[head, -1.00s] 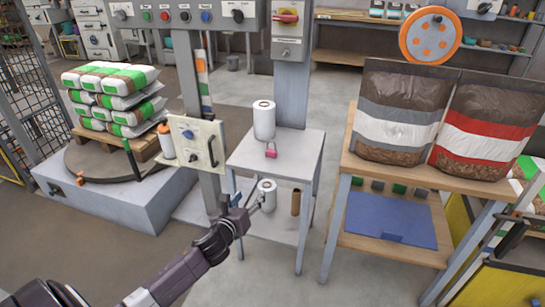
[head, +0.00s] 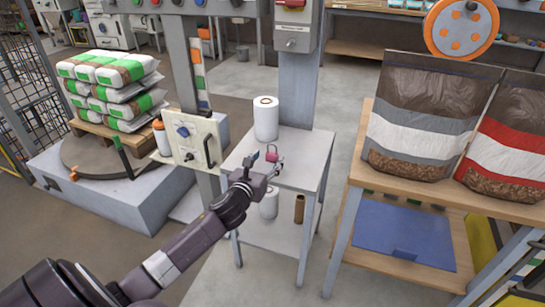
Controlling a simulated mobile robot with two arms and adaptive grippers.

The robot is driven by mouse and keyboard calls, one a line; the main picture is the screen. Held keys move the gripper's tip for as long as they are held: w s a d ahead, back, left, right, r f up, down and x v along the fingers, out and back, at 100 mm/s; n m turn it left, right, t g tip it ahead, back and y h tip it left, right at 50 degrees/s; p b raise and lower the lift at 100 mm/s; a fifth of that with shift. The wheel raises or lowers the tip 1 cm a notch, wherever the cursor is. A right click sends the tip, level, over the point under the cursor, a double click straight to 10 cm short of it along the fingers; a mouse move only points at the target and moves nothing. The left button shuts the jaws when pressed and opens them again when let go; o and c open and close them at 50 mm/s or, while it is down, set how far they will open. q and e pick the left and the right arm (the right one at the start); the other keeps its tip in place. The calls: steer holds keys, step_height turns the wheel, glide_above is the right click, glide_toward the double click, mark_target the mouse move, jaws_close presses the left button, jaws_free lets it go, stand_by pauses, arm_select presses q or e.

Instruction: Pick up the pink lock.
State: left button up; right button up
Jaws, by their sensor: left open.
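The pink lock (head: 271,154) is a small padlock with a grey shackle. It rests on the top of the small grey table (head: 312,150), in front of a white roll (head: 265,119). My left gripper (head: 262,163) is open at the table's front left edge, right by the lock. One finger overlaps the lock's left side in the picture and the other is near its lower right. I cannot tell whether a finger touches it. My right gripper is out of view.
A control plate (head: 192,141) with a black handle stands left of the table. A second roll (head: 269,204) and a brown tube (head: 299,209) are on the lower shelf. A wooden bench with pellet bags (head: 415,120) and a blue sheet (head: 404,238) stands to the right.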

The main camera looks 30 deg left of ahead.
mark_target(271, 154)
arm_select(q)
steer(key=x, duration=0.1)
steer(key=b+x, duration=0.1)
steer(key=x, duration=0.3)
steer(key=shift+s+f, duration=0.1)
steer(key=shift+f, duration=0.15)
steer(key=shift+c, duration=0.4)
steer(key=c, duration=1.3)
steer(key=shift+r, duration=0.15)
jaws_close()
